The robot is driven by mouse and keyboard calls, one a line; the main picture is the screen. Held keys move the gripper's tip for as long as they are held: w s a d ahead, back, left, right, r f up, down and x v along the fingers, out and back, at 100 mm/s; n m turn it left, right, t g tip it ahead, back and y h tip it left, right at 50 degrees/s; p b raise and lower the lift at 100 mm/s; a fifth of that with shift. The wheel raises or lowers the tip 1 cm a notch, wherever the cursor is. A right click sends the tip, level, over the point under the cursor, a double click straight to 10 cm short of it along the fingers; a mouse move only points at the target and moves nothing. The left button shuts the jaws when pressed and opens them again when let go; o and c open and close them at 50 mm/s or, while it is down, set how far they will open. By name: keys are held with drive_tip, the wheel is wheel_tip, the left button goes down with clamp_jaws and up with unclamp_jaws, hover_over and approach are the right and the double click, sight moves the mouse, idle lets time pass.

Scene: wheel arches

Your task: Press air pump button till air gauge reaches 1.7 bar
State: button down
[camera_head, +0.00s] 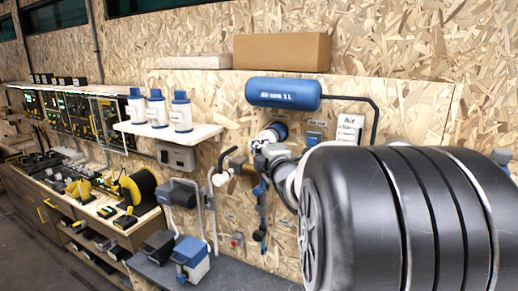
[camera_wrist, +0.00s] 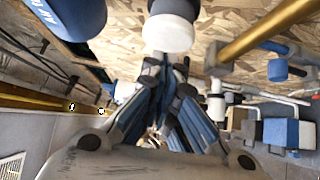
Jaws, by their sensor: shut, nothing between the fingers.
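In the wrist view my gripper (camera_wrist: 163,64) is shut and empty. Its fingertips are close to a white round cap with a black collar (camera_wrist: 168,36), which stands out from the wood-chip wall and looks like a button. I cannot tell whether they touch. The blue air tank (camera_head: 283,93) is on the wall board in the head view, and its end also shows in the wrist view (camera_wrist: 65,15). A paper sign (camera_head: 348,129) headed "Air" hangs right of it. In the head view my arm covers the area below the tank. I can make out no gauge reading.
A white shelf (camera_head: 200,137) with several white bottles is left of the tank. A brass-coloured rod (camera_wrist: 268,32) is close right of the fingers. A large black ribbed cylinder blocks the lower right of the head view.

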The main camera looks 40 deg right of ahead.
drive_tip(key=shift+d, duration=0.15)
drive_tip(key=shift+b, duration=1.2)
idle(0.4)
idle(1.3)
drive_tip(key=shift+a, duration=0.25)
